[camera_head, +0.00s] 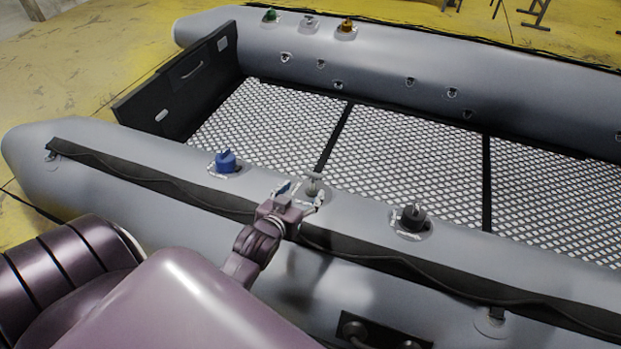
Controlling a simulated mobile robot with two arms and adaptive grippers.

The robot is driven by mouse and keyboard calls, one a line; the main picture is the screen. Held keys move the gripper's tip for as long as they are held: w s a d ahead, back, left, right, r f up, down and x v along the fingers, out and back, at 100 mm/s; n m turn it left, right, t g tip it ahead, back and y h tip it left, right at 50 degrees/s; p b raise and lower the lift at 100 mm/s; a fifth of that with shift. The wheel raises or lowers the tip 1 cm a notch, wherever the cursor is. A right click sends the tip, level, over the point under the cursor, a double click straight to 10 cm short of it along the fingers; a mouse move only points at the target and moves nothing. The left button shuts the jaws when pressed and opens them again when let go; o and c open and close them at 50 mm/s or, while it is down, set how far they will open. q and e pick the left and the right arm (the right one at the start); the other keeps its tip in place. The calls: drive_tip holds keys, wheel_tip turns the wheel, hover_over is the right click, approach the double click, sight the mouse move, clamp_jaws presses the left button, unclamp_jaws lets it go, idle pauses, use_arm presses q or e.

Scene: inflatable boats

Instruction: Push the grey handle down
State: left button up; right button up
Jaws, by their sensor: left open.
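A grey handle (313,178) with a T-shaped top stands on the near tube (180,165) of the grey inflatable boat, between a blue valve cap and a black one. My left gripper (302,193) is open just in front of the handle, its fingers spread low on the near side of it. The handle's lower part is partly hidden by the fingers, and I cannot tell whether they touch it. My right gripper is not in view.
The blue cap (226,161) is left of my gripper and the black cap (413,217) is right of it. The far tube carries a green cap (270,15), another grey handle (309,20) and an orange cap (347,26). The patterned floor (400,150) between the tubes is clear.

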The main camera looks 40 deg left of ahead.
sight(313, 176)
use_arm(q)
drive_tip(key=shift+w+a, duration=0.35)
drive_tip(key=shift+w, duration=0.2)
drive_tip(key=b+x, duration=0.1)
drive_tip(key=x, duration=0.5)
drive_tip(key=shift+b, duration=0.3)
drive_tip(key=shift+w+a+f, duration=0.15)
drive_tip(key=shift+w, duration=0.4)
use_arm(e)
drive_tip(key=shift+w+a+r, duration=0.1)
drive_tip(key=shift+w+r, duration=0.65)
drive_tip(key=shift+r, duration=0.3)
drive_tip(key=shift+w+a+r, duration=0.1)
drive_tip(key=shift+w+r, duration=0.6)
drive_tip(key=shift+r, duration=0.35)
